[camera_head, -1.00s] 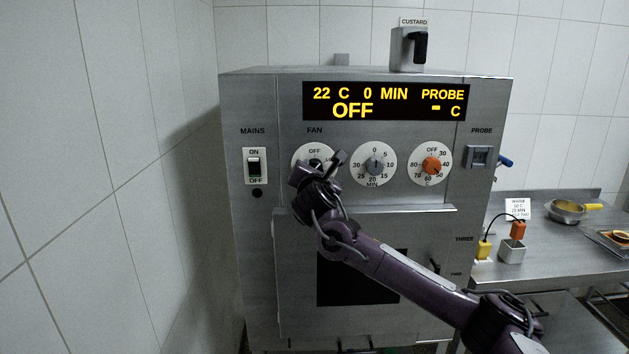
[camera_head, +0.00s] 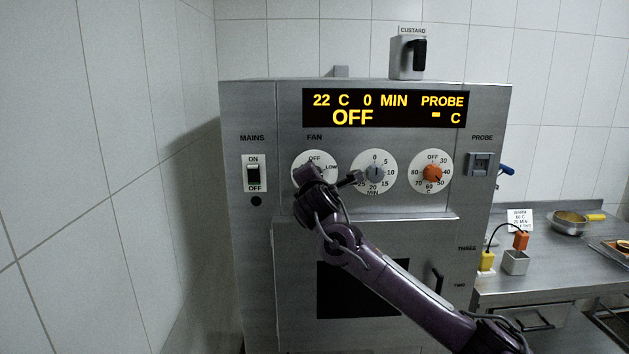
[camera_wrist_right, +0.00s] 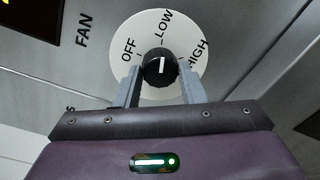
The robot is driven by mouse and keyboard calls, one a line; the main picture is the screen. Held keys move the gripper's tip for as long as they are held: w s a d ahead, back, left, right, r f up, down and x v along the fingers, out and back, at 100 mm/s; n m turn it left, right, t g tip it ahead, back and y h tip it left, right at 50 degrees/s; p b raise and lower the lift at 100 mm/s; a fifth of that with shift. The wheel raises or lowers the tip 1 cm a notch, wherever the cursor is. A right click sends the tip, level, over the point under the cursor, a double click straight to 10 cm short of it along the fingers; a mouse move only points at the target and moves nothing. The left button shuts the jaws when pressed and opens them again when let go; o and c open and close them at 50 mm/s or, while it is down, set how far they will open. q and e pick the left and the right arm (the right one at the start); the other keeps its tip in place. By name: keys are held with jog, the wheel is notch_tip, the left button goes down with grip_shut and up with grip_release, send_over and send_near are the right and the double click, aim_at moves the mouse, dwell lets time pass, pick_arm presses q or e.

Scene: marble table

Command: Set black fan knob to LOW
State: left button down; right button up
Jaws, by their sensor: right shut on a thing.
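The black fan knob (camera_wrist_right: 159,68) sits on a white round dial (camera_wrist_right: 178,28) marked OFF, LOW and HIGH. In the right wrist view its white pointer line points up, roughly toward LOW. My right gripper (camera_wrist_right: 160,84) has one finger on each side of the knob and is shut on it. In the head view the fan dial (camera_head: 301,160) is partly covered by my right gripper (camera_head: 312,178), which hides the knob. The display (camera_head: 385,109) reads OFF, 22 C and 0 MIN. My left gripper is not in view.
A timer knob (camera_head: 375,172) and an orange temperature knob (camera_head: 432,172) are right of the fan dial. A mains switch (camera_head: 254,173) is to its left. A tiled wall is close on the left. My right forearm crosses the oven front.

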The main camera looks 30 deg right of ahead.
jog(key=o, duration=1)
jog(key=shift+b+v, duration=1.65)
jog(key=shift+v, duration=2.2)
